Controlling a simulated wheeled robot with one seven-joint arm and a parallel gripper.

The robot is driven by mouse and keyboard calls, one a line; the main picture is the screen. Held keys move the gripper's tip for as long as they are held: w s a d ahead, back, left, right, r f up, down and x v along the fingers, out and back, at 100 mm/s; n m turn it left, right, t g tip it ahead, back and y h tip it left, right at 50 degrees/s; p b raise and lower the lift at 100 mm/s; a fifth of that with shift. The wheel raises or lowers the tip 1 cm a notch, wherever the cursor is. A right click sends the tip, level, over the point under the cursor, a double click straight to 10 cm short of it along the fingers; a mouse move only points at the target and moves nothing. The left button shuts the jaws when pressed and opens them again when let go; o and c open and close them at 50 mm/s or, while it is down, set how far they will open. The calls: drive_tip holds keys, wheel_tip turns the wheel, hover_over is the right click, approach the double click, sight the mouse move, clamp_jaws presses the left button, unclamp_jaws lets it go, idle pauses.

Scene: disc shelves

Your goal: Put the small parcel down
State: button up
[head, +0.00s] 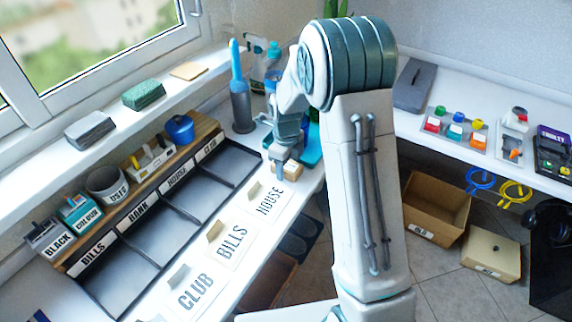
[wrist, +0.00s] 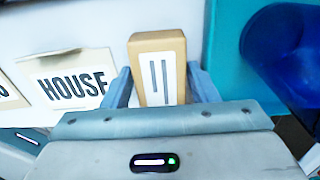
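The small parcel (wrist: 157,62) is a tan box with a white label bearing dark stripes. In the wrist view it stands between the two fingers of my gripper (wrist: 160,85), which touch or nearly touch its sides. In the head view my gripper (head: 284,168) points down over the white counter, just past the HOUSE card (head: 268,199). The parcel (head: 293,170) shows there as a small tan piece beside the fingers, low over or on the counter. I cannot tell whether its underside touches the counter.
A teal tray (head: 312,150) with a blue item stands right beside my gripper. BILLS (head: 232,240) and CLUB (head: 192,290) cards lie along the counter. Dark sorting compartments (head: 165,235) lie to the left. An open cardboard box (head: 435,205) stands on the floor at right.

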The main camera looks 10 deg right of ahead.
wheel_tip(320, 180, up, 12)
drive_tip(key=p, duration=0.1)
drive_tip(key=s+d+r+n+t, duration=0.1)
drive_tip(key=s+d+r+n, duration=0.1)
drive_tip(key=s+n, duration=1)
drive_tip(key=s+d+r+n+t, duration=0.1)
drive_tip(key=s+r+n, duration=0.3)
drive_tip(key=s+n, duration=0.9)
drive_tip(key=shift+d+n, duration=0.5)
drive_tip(key=shift+d, duration=0.2)
